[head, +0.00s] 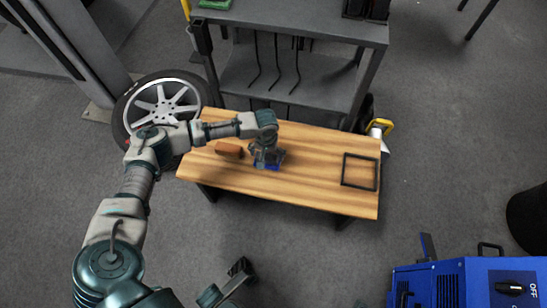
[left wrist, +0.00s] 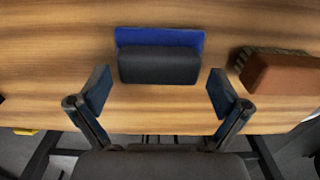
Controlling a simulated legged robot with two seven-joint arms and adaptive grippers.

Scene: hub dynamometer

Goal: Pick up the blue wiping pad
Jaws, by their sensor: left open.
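The blue wiping pad (left wrist: 160,42) lies on the wooden table, with a dark grey block-shaped grip (left wrist: 160,66) on it. In the head view, only a bit of the pad's blue (head: 271,166) shows beneath my left gripper (head: 267,156), which hides the rest. In the left wrist view my left gripper (left wrist: 162,92) is open. Its two fingers are spread wider than the pad, one to each side of the grip, with nothing between them. I cannot tell its exact height. A dark jaw-like part (head: 240,268) low in the head view looks like my right gripper; its opening is unclear.
A brown block (head: 229,149) lies left of the pad on the table (head: 318,150); it also shows in the left wrist view (left wrist: 288,74). A black square frame (head: 360,171) marks the table's right end. A grey shelf (head: 300,84) stands behind, a wheel (head: 160,103) at left.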

